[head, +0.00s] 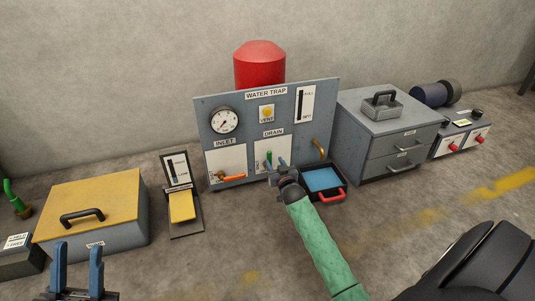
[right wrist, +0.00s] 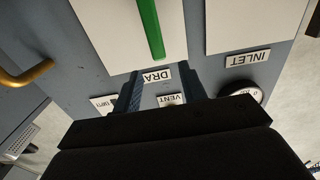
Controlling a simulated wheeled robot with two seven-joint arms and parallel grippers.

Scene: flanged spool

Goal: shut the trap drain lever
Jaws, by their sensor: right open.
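The green drain lever (head: 269,157) stands near upright on its white plate, under the DRAIN label of the grey water trap panel (head: 240,103). My right gripper (head: 276,163) is at this plate, open, and partly hides the lever. In the right wrist view the green lever (right wrist: 150,28) shows above the open fingertips (right wrist: 162,75). Its end lines up with the gap between them, and no contact shows. The lever's pivot is not clear. My left gripper (head: 77,250) is open and empty at the lower left, far from the panel.
An orange inlet lever (head: 232,178) lies level left of the drain plate. A brass pipe (head: 319,149) and a blue-filled tray (head: 343,183) with a red handle are close on the right. A grey cabinet (head: 361,142) stands beyond. Front floor is mostly clear.

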